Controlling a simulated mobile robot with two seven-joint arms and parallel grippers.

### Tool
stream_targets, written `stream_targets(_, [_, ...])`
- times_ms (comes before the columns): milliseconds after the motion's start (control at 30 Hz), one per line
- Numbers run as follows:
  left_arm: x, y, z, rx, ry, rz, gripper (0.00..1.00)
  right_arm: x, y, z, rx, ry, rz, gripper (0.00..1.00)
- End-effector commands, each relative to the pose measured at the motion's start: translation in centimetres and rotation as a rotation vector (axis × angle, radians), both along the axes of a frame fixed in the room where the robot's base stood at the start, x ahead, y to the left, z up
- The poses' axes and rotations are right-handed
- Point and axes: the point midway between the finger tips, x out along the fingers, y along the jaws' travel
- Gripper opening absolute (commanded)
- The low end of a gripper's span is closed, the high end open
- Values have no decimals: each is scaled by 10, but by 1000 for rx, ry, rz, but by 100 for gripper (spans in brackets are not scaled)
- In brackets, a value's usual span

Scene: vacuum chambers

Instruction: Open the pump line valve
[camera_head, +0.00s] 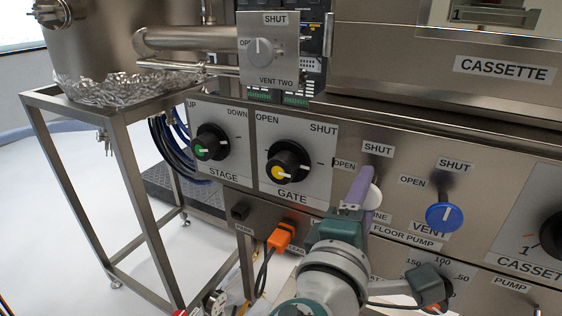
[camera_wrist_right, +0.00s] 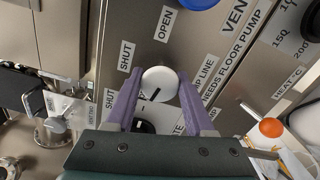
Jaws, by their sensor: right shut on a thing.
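The pump line valve is a round white knob (camera_head: 375,196) on the metal panel, below its SHUT label (camera_head: 377,149) and right of its OPEN label (camera_head: 344,164). My right gripper (camera_head: 366,186) has its purple fingers at the knob and partly covers it in the head view. In the right wrist view, the white knob (camera_wrist_right: 160,84) sits between the two fingers (camera_wrist_right: 160,92), which are shut on it. A black mark on the knob points down and slightly left there. The PUMP LINE label is partly hidden. My left gripper is not in view.
A blue VENT knob (camera_head: 444,216) is close on the right. The GATE knob (camera_head: 287,162) and STAGE knob (camera_head: 211,143) are on the left. An orange plug (camera_head: 281,236) with a cable sits below.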

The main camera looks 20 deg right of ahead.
Motion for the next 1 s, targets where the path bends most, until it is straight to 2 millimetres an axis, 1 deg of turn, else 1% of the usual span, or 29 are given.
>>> stream_targets(200, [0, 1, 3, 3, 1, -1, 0, 0, 1, 1, -84, 99, 1, 0])
stream_targets(400, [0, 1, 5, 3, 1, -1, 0, 0, 1, 0, -129, 152, 2, 0])
stream_targets(967, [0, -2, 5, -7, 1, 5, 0, 0, 0, 0, -152, 178, 2, 0])
stream_targets(1000, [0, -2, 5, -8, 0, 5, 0, 0, 0, 0, -152, 178, 2, 55])
